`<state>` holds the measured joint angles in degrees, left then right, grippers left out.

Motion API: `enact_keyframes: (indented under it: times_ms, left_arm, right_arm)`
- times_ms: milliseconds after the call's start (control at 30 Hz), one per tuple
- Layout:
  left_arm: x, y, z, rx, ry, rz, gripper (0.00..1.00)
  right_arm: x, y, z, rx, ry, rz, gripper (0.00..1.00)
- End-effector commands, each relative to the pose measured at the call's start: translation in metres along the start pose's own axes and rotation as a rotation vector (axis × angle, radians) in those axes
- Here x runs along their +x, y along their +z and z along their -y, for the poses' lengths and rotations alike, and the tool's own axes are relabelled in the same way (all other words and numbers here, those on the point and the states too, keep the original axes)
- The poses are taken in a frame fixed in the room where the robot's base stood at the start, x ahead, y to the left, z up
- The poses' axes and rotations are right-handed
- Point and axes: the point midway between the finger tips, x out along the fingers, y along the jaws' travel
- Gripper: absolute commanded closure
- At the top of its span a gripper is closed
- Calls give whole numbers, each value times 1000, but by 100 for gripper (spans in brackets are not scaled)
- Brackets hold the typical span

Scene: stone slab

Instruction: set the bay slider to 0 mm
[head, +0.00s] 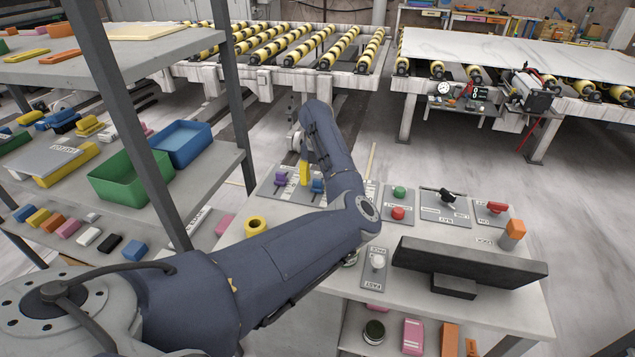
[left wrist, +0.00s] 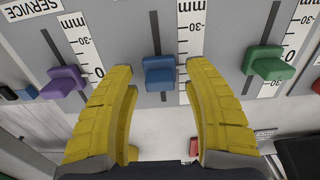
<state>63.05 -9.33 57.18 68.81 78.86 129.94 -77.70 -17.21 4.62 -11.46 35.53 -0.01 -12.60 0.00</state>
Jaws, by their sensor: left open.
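The left wrist view shows a grey slider panel (left wrist: 125,35) with a purple knob (left wrist: 63,81), a blue knob (left wrist: 159,73) and a green knob (left wrist: 267,63), each in a slot beside a white mm scale. The blue knob is about level with the 0 on its scale. I cannot read which slider is the bay one. My left gripper (left wrist: 158,70) is open, its yellow fingers on either side of the blue knob with gaps. In the head view, my left gripper (head: 304,172) is over the panel, near the purple knob (head: 280,178) and blue knob (head: 317,186); my arm hides the green one.
A shelf rack (head: 225,160) with bins stands left.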

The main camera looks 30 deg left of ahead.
Motion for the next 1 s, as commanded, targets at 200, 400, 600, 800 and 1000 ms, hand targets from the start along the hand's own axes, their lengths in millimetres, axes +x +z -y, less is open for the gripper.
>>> enact_keyframes:
  times_ms: [200,400,600,800,1000]
  left_arm:
    - [2,0,0,0,1,0,49]
    - [1,0,0,-1,0,0,56]
    - [1,0,0,-1,0,0,80]
    - [1,0,0,-1,0,0,100]
    - [1,0,0,0,0,0,100]
  right_arm:
    - [0,0,0,0,0,0,56]
    - [0,0,0,0,0,0,56]
    - [0,0,0,0,0,0,56]
    - [0,0,0,0,0,0,56]
    - [0,0,0,0,0,0,56]
